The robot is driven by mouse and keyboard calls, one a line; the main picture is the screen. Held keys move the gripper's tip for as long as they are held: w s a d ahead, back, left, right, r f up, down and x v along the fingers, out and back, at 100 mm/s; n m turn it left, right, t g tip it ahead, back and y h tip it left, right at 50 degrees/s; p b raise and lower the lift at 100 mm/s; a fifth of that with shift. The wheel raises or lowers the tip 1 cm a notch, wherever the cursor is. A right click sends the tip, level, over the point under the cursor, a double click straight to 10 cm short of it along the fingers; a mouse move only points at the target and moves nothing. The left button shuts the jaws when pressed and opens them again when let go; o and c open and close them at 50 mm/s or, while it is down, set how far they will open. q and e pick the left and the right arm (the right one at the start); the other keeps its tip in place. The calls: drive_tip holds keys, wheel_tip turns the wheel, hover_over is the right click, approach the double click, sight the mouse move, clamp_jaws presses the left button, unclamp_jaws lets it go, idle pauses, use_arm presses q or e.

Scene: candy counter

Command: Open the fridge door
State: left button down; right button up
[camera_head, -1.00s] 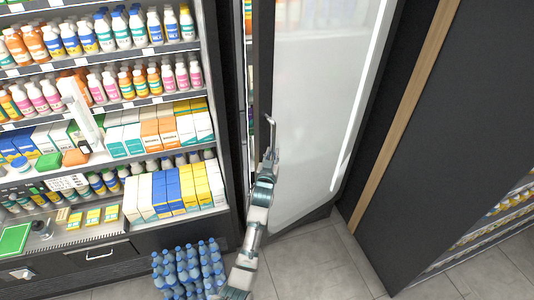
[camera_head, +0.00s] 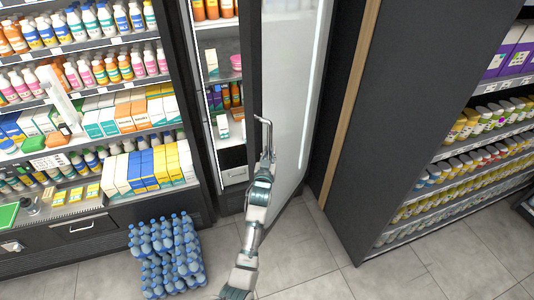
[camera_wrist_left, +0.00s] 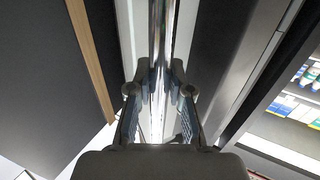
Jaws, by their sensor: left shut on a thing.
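The fridge door (camera_head: 287,110) stands partly open, swung out toward me, with a wide gap along its left edge. Shelves with goods inside the fridge (camera_head: 208,48) show through the gap. The upright metal door handle (camera_head: 264,128) is on the door's left edge. My left gripper (camera_head: 267,160) is shut on the handle near its lower end. In the left wrist view the shiny handle bar (camera_wrist_left: 159,40) runs between the two fingers of my left gripper (camera_wrist_left: 158,78). My right gripper does not show.
Stocked shelves (camera_head: 100,85) stand left of the fridge. Packs of blue bottles (camera_head: 165,255) are on the floor at front left. A dark cabinet (camera_head: 410,110) with stocked shelves is on the right. The tiled floor (camera_head: 330,265) ahead is clear.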

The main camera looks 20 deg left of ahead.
use_arm(q)
drive_tip(key=shift+d+r, duration=0.35)
drive_tip(key=shift+d, duration=0.55)
drive_tip(key=c, duration=1.1)
unclamp_jaws()
drive_tip(key=shift+o, duration=0.3)
drive_tip(key=shift+w+a+f, duration=0.1)
drive_tip(key=shift+a+f, duration=0.05)
drive_tip(key=v, duration=1.1)
drive_tip(key=shift+s+a+f, duration=0.25)
drive_tip(key=shift+s, duration=0.25)
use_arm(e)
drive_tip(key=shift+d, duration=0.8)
